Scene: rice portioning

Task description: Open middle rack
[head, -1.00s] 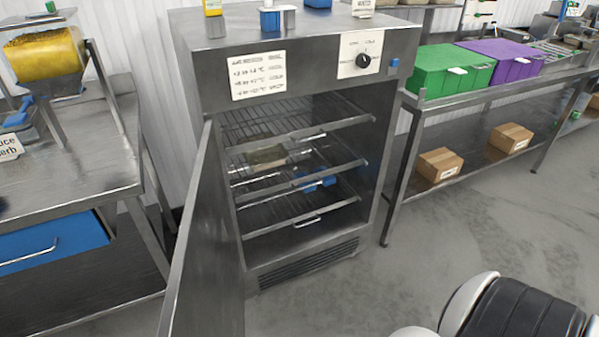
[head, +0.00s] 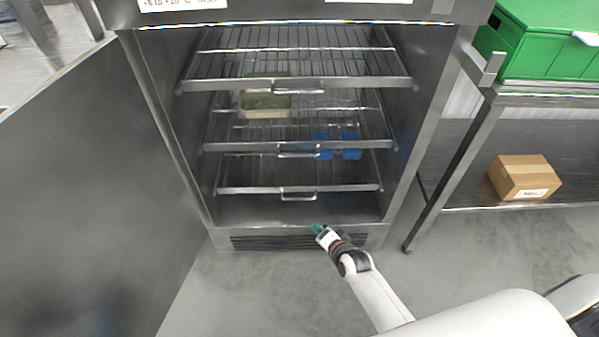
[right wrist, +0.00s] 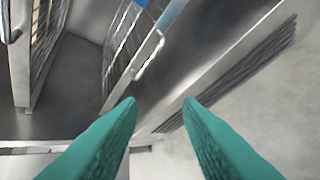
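The open steel cabinet holds three wire racks. The middle rack (head: 222,147) has a small handle (head: 299,151) at its front and sits pushed in. A light tray with greenish contents (head: 265,103) and blue items (head: 337,146) show around the middle level. My right gripper (head: 317,229) is in front of the cabinet's bottom grille, below the lowest rack. In the right wrist view its two green fingers (right wrist: 160,101) are apart with nothing between them. A rack handle (right wrist: 149,55) shows ahead of them. My left gripper is not in view.
The upper rack (head: 200,85) and lower rack (head: 235,189) are also in. The open cabinet door (head: 90,190) fills the left side. A steel table on the right holds a green crate (head: 540,40), with a cardboard box (head: 525,178) below. The floor in front is clear.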

